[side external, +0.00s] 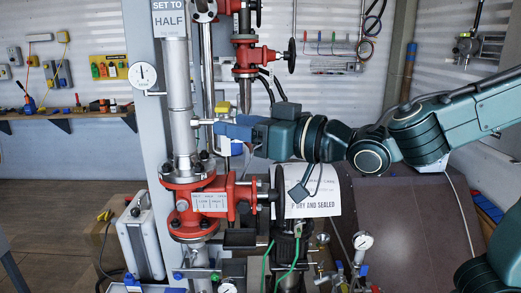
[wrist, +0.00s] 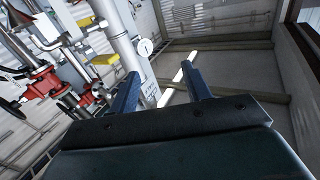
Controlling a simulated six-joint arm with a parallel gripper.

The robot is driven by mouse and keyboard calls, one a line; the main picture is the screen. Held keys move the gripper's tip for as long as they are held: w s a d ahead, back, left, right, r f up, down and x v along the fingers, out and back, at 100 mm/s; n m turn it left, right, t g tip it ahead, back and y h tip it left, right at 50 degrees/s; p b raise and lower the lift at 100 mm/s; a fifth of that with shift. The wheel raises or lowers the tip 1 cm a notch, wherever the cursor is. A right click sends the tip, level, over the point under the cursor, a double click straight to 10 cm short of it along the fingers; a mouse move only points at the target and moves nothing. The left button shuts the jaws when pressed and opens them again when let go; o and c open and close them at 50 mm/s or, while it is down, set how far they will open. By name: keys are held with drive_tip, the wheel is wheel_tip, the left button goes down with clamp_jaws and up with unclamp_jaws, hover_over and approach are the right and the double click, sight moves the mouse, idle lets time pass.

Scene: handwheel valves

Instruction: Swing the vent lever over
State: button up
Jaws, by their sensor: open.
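A short metal branch (side external: 204,122) leaves the vertical pipe (side external: 179,95) and runs right to my gripper. The pipe (wrist: 124,45) shows behind the left finger there. Contact with the lever cannot be made out.
A red flanged valve (side external: 208,200) with a dark handwheel (side external: 278,192) stands below my gripper. Another red valve (side external: 246,60) is above right. A round gauge (side external: 143,75) juts left from the pipe. A "SET TO HALF" sign (side external: 170,18) hangs above.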

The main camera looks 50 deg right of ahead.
drive_tip(key=shift+v, duration=2.65)
drive_tip(key=shift+o, duration=0.2)
drive_tip(key=o, duration=0.7)
drive_tip(key=shift+w+f, duration=0.1)
drive_tip(key=shift+w, duration=0.05)
drive_tip(key=w+d+f+n+g+y, duration=0.1)
drive_tip(key=w+f+g, duration=0.1)
drive_tip(key=w, duration=0.4)
drive_tip(key=w+d+f+n+g+y, duration=0.1)
drive_tip(key=w+f+g+y, duration=0.15)
drive_tip(key=w, duration=0.25)
drive_tip(key=d+r+n+y, duration=0.1)
drive_tip(key=d, duration=0.3)
drive_tip(key=d+r+n+y, duration=0.2)
drive_tip(key=d, duration=0.2)
drive_tip(key=d+r+n+y, duration=0.1)
drive_tip(key=d, duration=0.4)
drive_tip(key=shift+w+d+r+n+g+y, duration=0.15)
drive_tip(key=shift+r+n+g+y, duration=0.1)
drive_tip(key=shift+r+n+y, duration=0.15)
drive_tip(key=shift+w, duration=0.1)
